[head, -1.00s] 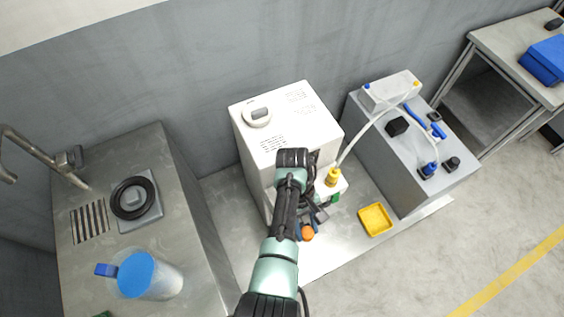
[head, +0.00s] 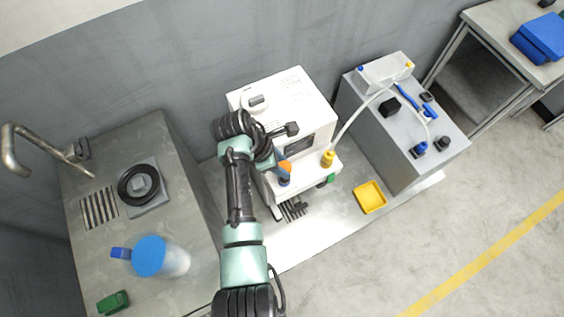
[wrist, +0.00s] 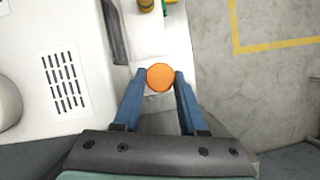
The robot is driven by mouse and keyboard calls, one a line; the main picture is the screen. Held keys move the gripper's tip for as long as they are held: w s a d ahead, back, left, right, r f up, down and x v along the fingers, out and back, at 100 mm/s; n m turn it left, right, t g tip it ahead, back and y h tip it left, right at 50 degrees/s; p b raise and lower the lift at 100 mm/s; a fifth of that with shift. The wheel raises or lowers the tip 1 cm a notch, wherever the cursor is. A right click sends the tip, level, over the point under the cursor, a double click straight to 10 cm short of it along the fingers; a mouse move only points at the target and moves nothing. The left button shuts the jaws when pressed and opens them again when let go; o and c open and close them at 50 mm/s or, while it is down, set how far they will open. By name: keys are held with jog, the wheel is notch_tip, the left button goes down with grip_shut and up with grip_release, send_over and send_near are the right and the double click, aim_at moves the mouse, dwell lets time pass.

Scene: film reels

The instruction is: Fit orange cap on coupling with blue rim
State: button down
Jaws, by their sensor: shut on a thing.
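The orange cap (wrist: 160,77) is between the two blue fingers of my gripper (wrist: 159,80) in the wrist view, and the gripper is shut on it. In the head view the orange cap (head: 285,166) shows at the front left of the white machine (head: 287,95), above its ledge. A small blue part (head: 284,182) shows just below the cap; I cannot tell whether it is the coupling's blue rim or a fingertip. No blue rim is seen in the wrist view, where the cap and fingers cover what lies under them.
A yellow fitting (head: 328,158) with a pale hose stands on the right of the machine's ledge. A yellow tray (head: 370,197) lies to the right. A grey box (head: 400,150) with blue and black parts stands beyond. A blue-lidded jug (head: 160,257) is at left.

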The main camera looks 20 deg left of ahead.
jog(key=shift+f+b, duration=1.95)
jog(key=shift+f, duration=0.25)
jog(key=shift+r+p, duration=0.1)
jog(key=shift+p, duration=0.6)
jog(key=shift+f+b, duration=0.45)
jog(key=shift+f, duration=0.15)
jog(key=c, duration=0.7)
grip_release()
jog(key=shift+c, duration=0.2)
jog(key=shift+r, duration=0.1)
jog(key=p+v, duration=1)
jog(key=p, duration=0.1)
jog(key=shift+a+r, duration=0.2)
jog(key=shift+r, duration=0.15)
jog(key=shift+s, duration=0.1)
